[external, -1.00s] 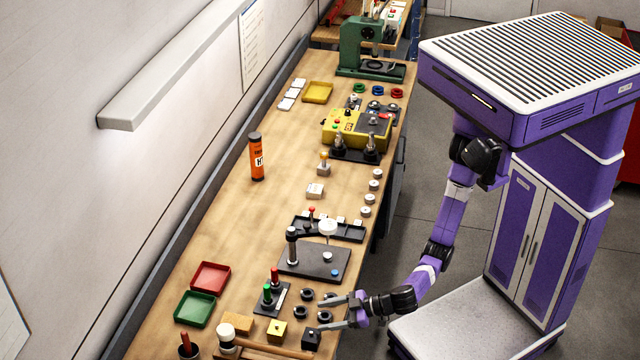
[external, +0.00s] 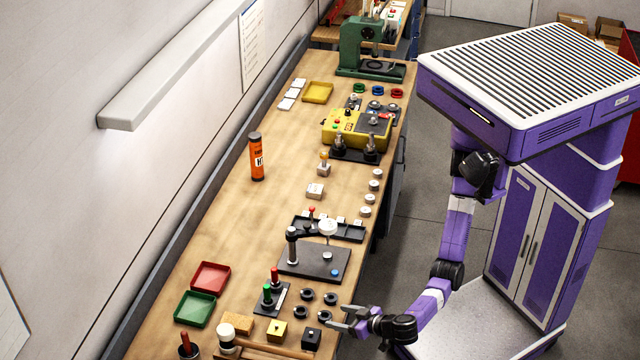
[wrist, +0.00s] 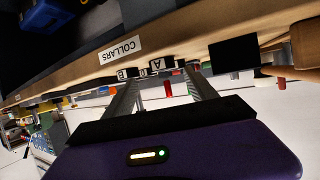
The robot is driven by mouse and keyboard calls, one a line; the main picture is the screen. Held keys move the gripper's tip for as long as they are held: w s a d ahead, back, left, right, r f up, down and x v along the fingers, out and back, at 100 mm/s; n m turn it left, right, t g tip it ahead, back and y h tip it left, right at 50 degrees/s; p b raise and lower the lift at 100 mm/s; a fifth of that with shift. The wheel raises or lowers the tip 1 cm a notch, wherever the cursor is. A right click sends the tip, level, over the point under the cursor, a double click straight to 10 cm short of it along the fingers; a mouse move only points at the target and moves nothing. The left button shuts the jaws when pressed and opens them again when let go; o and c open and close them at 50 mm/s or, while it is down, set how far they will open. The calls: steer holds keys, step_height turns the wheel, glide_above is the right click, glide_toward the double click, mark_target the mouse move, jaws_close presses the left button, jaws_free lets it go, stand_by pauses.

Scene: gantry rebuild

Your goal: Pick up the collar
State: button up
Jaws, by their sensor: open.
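Several black ring-shaped collars sit in a cluster near the bench's front edge. The nearest collar (external: 325,316) lies just left of my fingertips, and another collar (external: 307,311) is beside it. My gripper (external: 341,317) is open and empty, low at the bench edge, pointing left toward the cluster. In the wrist view my two fingers (wrist: 164,92) are apart. Dark collars with letter labels show beyond them, one of them near the left fingertip (wrist: 128,73). I cannot tell which collar is meant.
A "COLLARS" label (wrist: 120,49) is on the bench edge. A dark plate with red and green handles (external: 271,298) is left of the collars. A black fixture plate (external: 314,262) lies behind them.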

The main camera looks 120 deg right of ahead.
mark_target(322, 315)
steer(key=x, duration=0.2)
steer(key=p+x, duration=0.1)
steer(key=x, duration=0.1)
steer(key=shift+w+d+f, duration=0.15)
steer(key=shift+w+d, duration=0.05)
steer(key=shift+w, duration=0.2)
jaws_close()
